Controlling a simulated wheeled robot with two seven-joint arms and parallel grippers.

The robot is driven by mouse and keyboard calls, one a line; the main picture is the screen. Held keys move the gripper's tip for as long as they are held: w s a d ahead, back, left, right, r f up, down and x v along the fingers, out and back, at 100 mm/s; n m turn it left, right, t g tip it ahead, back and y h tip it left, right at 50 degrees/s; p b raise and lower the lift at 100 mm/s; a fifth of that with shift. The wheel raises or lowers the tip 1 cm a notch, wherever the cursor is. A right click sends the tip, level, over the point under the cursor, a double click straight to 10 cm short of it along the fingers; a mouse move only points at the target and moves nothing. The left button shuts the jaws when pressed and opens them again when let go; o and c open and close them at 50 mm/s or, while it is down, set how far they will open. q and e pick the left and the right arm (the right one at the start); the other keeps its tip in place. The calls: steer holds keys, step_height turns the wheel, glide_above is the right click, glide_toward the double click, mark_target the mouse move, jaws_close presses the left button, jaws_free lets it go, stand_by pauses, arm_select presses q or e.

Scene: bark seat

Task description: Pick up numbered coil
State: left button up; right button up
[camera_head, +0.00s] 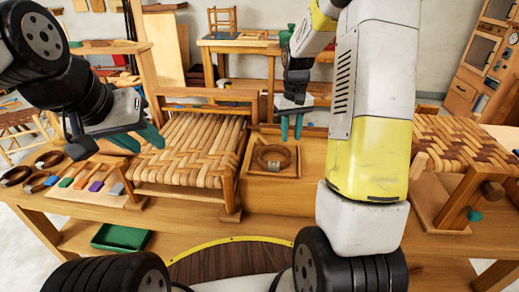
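A woven bark seat frame (190,155) stands left of the tray. A second woven seat (460,145) stands at right. Coloured blocks (97,187) lie in a rack at left. A green bin (121,238) sits below the bench's front edge.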

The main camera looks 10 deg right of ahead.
mark_target(289, 151)
step_height(289, 151, down, 7)
steer(key=shift+w+a+r, duration=0.1)
steer(key=shift+w+r, duration=0.05)
jaws_close()
